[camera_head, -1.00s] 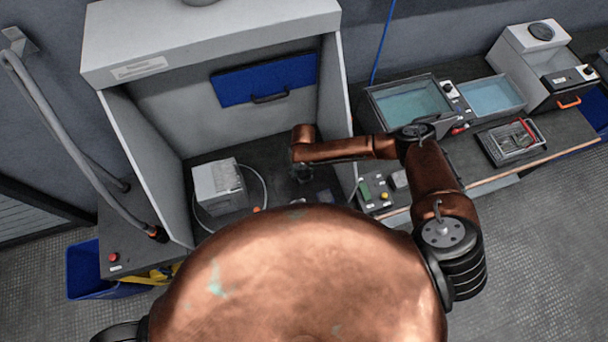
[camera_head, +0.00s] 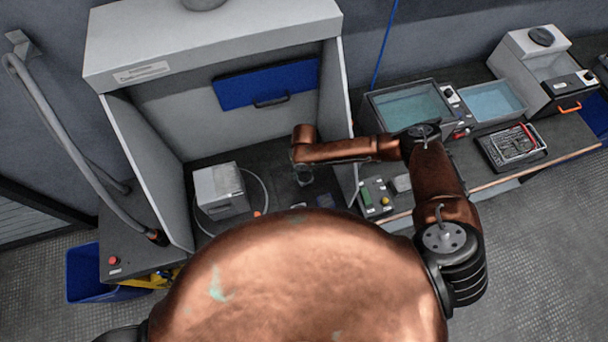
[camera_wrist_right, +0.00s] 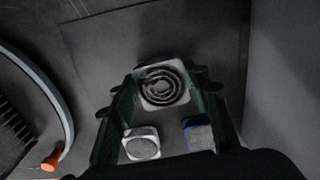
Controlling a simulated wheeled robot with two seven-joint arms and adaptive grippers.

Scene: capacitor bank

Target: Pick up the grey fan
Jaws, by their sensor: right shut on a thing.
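A square grey fan (camera_wrist_right: 163,82) with dark concentric rings sits between the two fingertips of my right gripper (camera_wrist_right: 165,93) in the right wrist view. The dark green fingers are shut on its sides. I cannot tell whether the fan is clear of the surface. In the head view my right gripper (camera_head: 303,177) points down inside the hooded booth, small and dark, and the fan cannot be made out there. My left gripper is not in view.
A paler square fan-like part (camera_wrist_right: 141,144) and a blue block (camera_wrist_right: 198,133) lie near my fingers. A light grey box (camera_head: 220,190) with a looped cable stands left of my gripper. The booth's side wall (camera_head: 336,110) is close on the right.

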